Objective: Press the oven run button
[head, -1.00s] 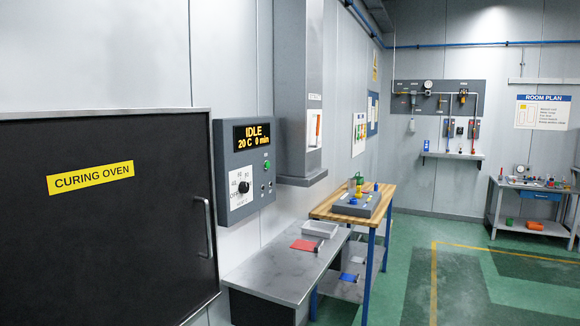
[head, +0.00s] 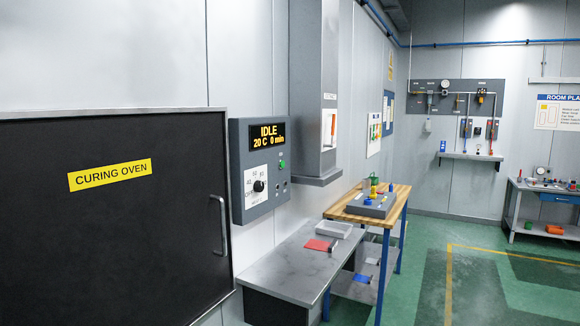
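The curing oven (head: 110,230) stands at the left with its dark door closed and a yellow label on it. Its grey control box (head: 260,170) is on the wall just right of the door. The display (head: 267,136) reads IDLE, 20 C, 0 min. A black rotary knob (head: 258,186) sits on a white dial plate. A small green button (head: 282,164) is right of the plate, under the display; its label is too small to read. Smaller dark controls sit below it. My gripper is not in view.
A grey bench (head: 290,262) with a red mat (head: 317,245) and a pale tray (head: 334,230) stands below the box. A wooden-topped table (head: 398,192) is beyond it. A grey wall cabinet (head: 307,90) juts out right of the box. Green floor (head: 410,270) is open at the right.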

